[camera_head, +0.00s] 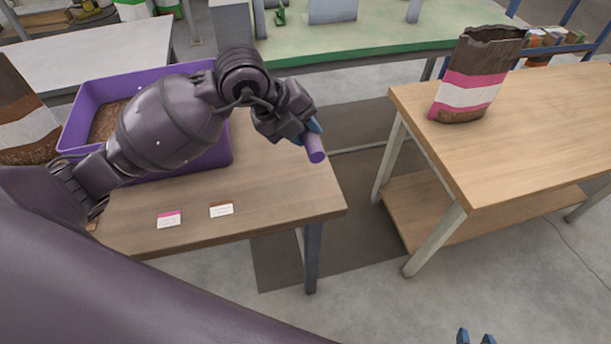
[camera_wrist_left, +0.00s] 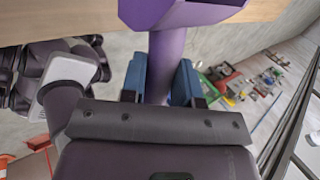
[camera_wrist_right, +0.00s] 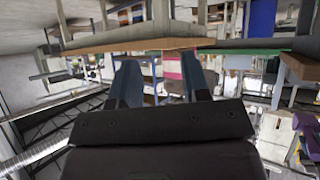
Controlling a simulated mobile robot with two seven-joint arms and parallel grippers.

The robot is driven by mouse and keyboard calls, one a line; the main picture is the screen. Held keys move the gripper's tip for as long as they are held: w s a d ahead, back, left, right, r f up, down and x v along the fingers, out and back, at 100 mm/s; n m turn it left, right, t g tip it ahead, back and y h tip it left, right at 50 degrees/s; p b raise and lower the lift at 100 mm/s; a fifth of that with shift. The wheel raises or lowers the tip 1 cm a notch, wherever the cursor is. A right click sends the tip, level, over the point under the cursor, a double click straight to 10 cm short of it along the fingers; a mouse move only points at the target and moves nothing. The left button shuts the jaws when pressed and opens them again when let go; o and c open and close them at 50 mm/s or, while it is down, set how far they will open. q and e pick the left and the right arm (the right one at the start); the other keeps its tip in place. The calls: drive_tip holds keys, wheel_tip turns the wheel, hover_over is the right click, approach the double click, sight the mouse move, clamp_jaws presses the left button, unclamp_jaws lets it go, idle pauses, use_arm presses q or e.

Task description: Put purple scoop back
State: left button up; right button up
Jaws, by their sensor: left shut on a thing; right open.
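My left gripper (camera_head: 308,132) is shut on the handle of the purple scoop (camera_head: 315,150). It holds the scoop in the air near the right edge of the left wooden table. In the left wrist view the handle (camera_wrist_left: 165,65) runs up between the blue fingers (camera_wrist_left: 165,82) to the scoop's purple body at the top. In the head view only the handle's end shows; the rest is hidden by the gripper. My right gripper (camera_head: 476,338) is open and empty at the bottom of the head view, with its fingers apart in the right wrist view (camera_wrist_right: 165,85).
The left table (camera_head: 285,190) bears a purple bin (camera_head: 215,158) of brown pellets, two small labels (camera_head: 169,219) (camera_head: 221,210) and a brown bag (camera_head: 25,130). A brown, pink and white bag (camera_head: 470,85) stands on the right table (camera_head: 540,125). A floor gap separates the tables.

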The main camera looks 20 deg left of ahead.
use_arm(q)
wheel_tip(320, 180, down, 16)
drive_tip(key=shift+r+b, duration=0.25)
drive_tip(key=shift+b, duration=1)
drive_tip(key=shift+f, duration=0.15)
drive_tip(key=shift+f, duration=0.15)
drive_tip(key=o, duration=1)
